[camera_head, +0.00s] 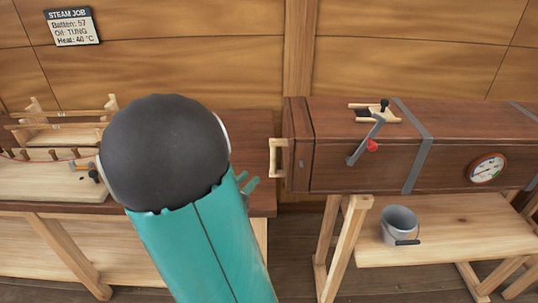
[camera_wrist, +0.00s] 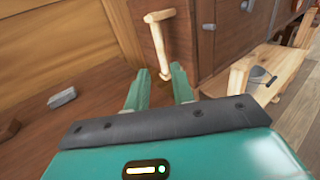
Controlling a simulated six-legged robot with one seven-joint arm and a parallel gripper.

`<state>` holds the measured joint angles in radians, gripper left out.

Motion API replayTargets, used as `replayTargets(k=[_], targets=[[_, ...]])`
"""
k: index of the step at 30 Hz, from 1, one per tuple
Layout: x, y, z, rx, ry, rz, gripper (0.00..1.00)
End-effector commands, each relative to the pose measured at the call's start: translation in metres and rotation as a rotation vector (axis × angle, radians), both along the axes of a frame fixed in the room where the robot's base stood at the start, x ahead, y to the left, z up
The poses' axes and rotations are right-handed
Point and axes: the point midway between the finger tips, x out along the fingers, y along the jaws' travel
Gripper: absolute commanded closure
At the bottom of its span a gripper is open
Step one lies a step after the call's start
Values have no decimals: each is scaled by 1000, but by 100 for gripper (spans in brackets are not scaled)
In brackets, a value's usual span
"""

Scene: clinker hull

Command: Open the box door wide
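The box (camera_head: 350,165) is a long dark wooden chest on a trestle at the right of the head view. Its door (camera_head: 298,130) is the end panel at the left and looks closed against the box. A pale wooden handle (camera_head: 277,157) stands out from the door; it also shows in the wrist view (camera_wrist: 161,40). My gripper (camera_wrist: 160,75) is open and empty, its two green fingers pointing at the handle's lower end, apparently just short of it. In the head view my arm hides most of the gripper; only a green fingertip (camera_head: 250,186) shows.
A lever with a red knob (camera_head: 372,145) and a round gauge (camera_head: 487,168) are on the box's front. A grey bucket (camera_head: 398,222) sits on the shelf below. A workbench (camera_head: 262,190) stands left of the box. A small grey block (camera_wrist: 61,97) lies on a brown surface.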

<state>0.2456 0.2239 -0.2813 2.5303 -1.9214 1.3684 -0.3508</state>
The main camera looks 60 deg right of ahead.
Motion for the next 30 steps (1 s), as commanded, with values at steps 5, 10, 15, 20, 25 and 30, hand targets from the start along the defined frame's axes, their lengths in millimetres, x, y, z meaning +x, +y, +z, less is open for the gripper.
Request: replayTargets(k=[5, 10, 15, 20, 25, 30], targets=[[-3, -20, 0, -1, -1, -4, 76], [-7, -52, 0, -1, -1, -3, 76], [-10, -85, 0, -1, -2, -1, 76], [-13, -113, 1, 0, -3, 0, 76], [-14, -130, 1, 0, -3, 3, 76], [-15, -134, 0, 1, -3, 4, 76]])
